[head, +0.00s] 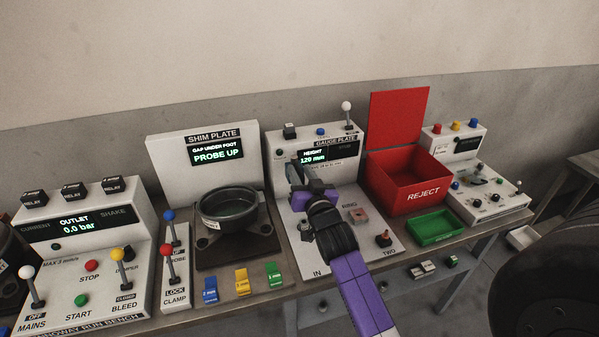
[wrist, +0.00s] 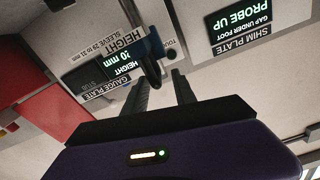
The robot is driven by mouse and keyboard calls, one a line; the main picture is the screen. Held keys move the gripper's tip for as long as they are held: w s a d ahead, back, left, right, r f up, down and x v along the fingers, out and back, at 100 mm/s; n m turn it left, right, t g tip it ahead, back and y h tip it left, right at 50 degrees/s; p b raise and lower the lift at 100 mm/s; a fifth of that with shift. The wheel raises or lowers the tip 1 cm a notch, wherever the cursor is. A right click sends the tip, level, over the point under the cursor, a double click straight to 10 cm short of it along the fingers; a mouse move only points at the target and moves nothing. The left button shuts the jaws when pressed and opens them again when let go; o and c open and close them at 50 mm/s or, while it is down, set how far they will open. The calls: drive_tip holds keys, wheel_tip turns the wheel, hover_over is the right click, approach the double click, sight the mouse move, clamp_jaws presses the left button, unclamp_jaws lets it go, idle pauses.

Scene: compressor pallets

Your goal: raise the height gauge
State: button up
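The gauge plate station (head: 334,155) stands at the middle of the bench, and its display (head: 313,157) reads HEIGHT 120 mm. A dark blue upright part, seemingly of the height gauge (head: 294,174), rises in front of that display. In the wrist view the same dark part (wrist: 147,42) hangs close to my fingertips, nearer the left finger. My gripper (wrist: 163,78) has its two fingers apart, with a visible gap between them. In the head view my gripper (head: 308,184) reaches over the gauge plate; its wrist partly hides the fingers. I cannot tell whether a finger touches the gauge.
The shim plate station (head: 206,154) is left, with a dark round foot (head: 229,206) before it. A red reject bin (head: 405,182) with raised lid and a green tray (head: 434,228) are right. A white-knobbed lever (head: 347,108) stands on the gauge housing.

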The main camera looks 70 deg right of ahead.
drive_tip(key=b+v, duration=0.1)
drive_tip(key=v, duration=0.4)
drive_tip(key=shift+s+a+f, duration=0.1)
drive_tip(key=shift+a+f, duration=0.05)
drive_tip(key=shift+a, duration=0.05)
drive_tip(key=shift+v, duration=0.8)
